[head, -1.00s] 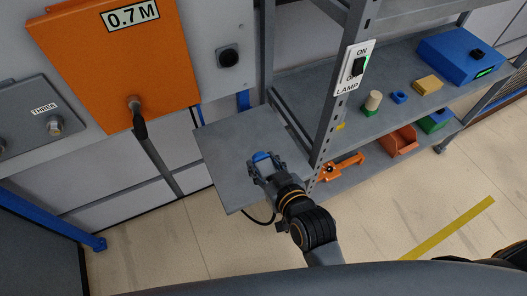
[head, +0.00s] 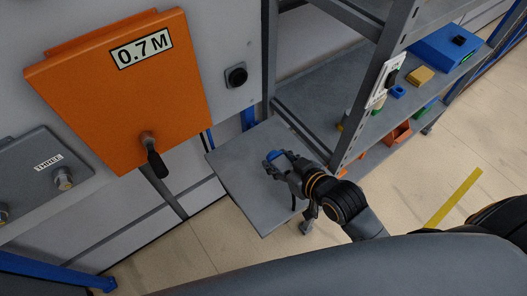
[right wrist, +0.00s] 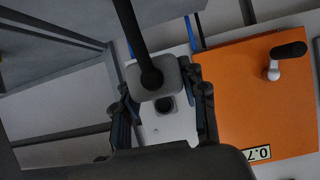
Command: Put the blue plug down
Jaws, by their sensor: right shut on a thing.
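My right gripper (head: 281,161) is shut on the blue plug (head: 274,154), which shows as a small blue patch at its fingertips in the head view. Gripper and plug appear over the grey side plate (head: 236,186); I cannot tell whether the plug touches it. In the right wrist view the held plug (right wrist: 146,72) shows a grey face between the two fingers, with a thick black cable running up from it. The fingers hide most of the plug in the head view. My left gripper is not in view.
A black round socket (head: 236,76) is on the pale wall panel beside the orange 0.7 M box (head: 125,95) with its black-handled lever (head: 155,160). A grey rack post (head: 366,100) stands right of the plate. Shelves hold a blue box (head: 446,50) and small blocks.

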